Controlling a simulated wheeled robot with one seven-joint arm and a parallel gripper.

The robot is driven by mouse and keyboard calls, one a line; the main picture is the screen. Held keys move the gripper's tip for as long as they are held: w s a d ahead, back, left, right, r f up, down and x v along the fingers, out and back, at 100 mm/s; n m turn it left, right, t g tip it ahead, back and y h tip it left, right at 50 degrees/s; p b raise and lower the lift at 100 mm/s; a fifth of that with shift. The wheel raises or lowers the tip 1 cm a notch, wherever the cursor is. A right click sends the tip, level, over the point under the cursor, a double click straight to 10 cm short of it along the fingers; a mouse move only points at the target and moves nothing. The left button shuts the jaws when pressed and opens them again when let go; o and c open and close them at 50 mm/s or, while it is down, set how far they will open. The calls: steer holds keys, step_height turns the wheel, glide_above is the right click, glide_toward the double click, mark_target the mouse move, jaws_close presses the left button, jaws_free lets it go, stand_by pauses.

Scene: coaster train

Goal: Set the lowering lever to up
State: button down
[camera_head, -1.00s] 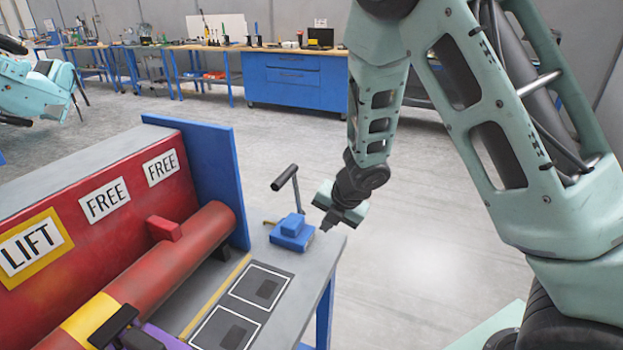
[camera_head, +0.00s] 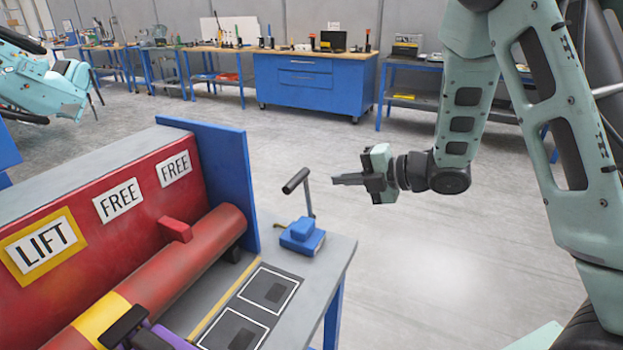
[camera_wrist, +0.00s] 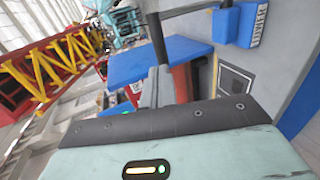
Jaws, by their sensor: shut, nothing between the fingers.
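The lowering lever is a thin grey rod with a dark cylindrical handle (camera_head: 296,181), rising from a blue base block (camera_head: 302,236) at the bench's far right corner. The rod stands nearly upright, leaning slightly left. My gripper (camera_head: 336,180) is right of the handle at about its height in the picture, pointing left with shut, empty fingers. A gap shows between fingertips and handle.
A blue upright panel (camera_head: 222,180) stands left of the lever, beside a red cylinder (camera_head: 190,255) and red wall signed LIFT and FREE. Dark square-marked plates (camera_head: 262,295) lie in front. Open floor is right of the bench.

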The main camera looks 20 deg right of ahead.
mark_target(295, 178)
steer(key=p+x, duration=0.1)
steer(key=x, duration=0.7)
steer(key=shift+w+a+p, duration=0.15)
steer(key=shift+a+p, duration=0.05)
steer(key=shift+p, duration=0.1)
steer(key=shift+w+a+r+p, duration=0.25)
steer(key=shift+w+a+p, duration=0.1)
steer(key=shift+p, duration=0.45)
steer(key=shift+w+a+r+g+h+p, duration=0.1)
steer(key=shift+w+a+g+h+p, duration=0.15)
steer(key=shift+g+h+p, duration=0.15)
steer(key=shift+b+x, duration=0.55)
steer(key=shift+x, duration=0.55)
steer(key=shift+w+a+r, duration=0.1)
steer(key=shift+r, duration=0.05)
steer(key=shift+r, duration=0.1)
